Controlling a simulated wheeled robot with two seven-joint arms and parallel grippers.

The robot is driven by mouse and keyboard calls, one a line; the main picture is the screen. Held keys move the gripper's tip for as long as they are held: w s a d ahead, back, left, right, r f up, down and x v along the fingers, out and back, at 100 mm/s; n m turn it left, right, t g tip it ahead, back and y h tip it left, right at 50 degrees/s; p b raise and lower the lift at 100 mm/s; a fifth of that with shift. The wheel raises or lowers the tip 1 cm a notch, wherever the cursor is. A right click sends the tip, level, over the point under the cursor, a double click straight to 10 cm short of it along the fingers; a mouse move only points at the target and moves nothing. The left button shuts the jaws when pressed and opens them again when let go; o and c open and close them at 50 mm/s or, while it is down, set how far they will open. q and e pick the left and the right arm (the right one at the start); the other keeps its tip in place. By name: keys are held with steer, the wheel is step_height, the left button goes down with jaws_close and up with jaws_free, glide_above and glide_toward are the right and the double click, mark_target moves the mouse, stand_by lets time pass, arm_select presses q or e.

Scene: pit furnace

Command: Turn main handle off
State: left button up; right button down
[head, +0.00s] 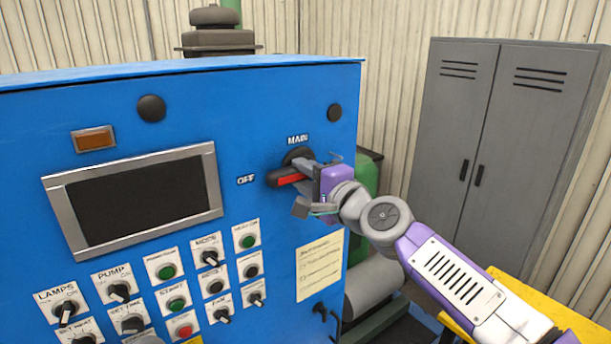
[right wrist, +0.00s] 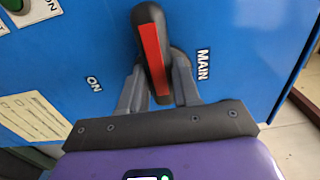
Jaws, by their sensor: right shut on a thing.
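The main handle (head: 285,177) is a black rotary lever with a red stripe on the blue panel, under the MAIN label. In the head view it points left toward the OFF label. In the right wrist view the handle (right wrist: 152,50) stands between the two grey fingers, with MAIN to its right and ON at lower left. My right gripper (head: 306,186) is shut on the handle; its fingers also show in the right wrist view (right wrist: 157,88). The ON label is hidden behind the gripper in the head view. My left gripper is not in view.
The blue control panel (head: 250,95) carries a dark screen (head: 135,195), several knobs and buttons below it, and a paper note (head: 320,267) below the handle. A grey cabinet (head: 500,130) stands at the right. A yellow surface (head: 540,310) lies under my right arm.

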steer(key=c, duration=0.8)
jaws_free()
steer(key=shift+a, duration=0.1)
steer(key=b+v, duration=0.2)
steer(key=v, duration=0.5)
steer(key=shift+s+d, duration=0.2)
